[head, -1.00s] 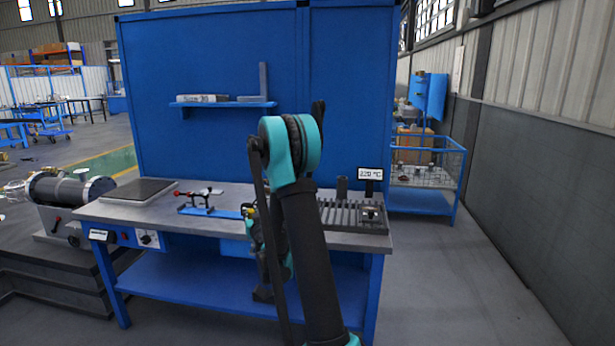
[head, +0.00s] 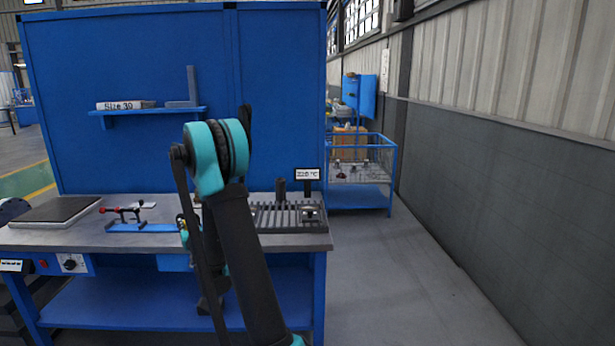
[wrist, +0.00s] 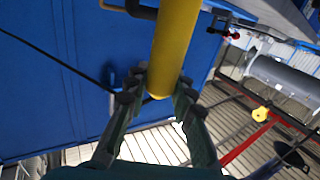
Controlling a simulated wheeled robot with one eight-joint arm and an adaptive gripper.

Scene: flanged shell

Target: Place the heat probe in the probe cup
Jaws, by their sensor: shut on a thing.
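My gripper (wrist: 158,100) is shut on a yellow rod with a rounded end, which I take to be the heat probe (wrist: 174,45), in the wrist view. The rod runs up out of the top of the picture between the two fingers. In the head view my arm hides most of the gripper and the probe. On the right of the bench lies a dark slotted rack (head: 285,222). A small dark upright piece (head: 281,187) stands at its back edge, and a small metal fitting (head: 310,213) sits at its right end. I cannot tell which piece is the probe cup.
A display (head: 307,174) reading about 220 °C stands behind the rack. On the bench (head: 75,238) are a dark flat plate (head: 55,211) and a red-handled clamp on a blue base (head: 140,226). A wire cage trolley (head: 360,180) stands beyond the bench; the floor to the right is clear.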

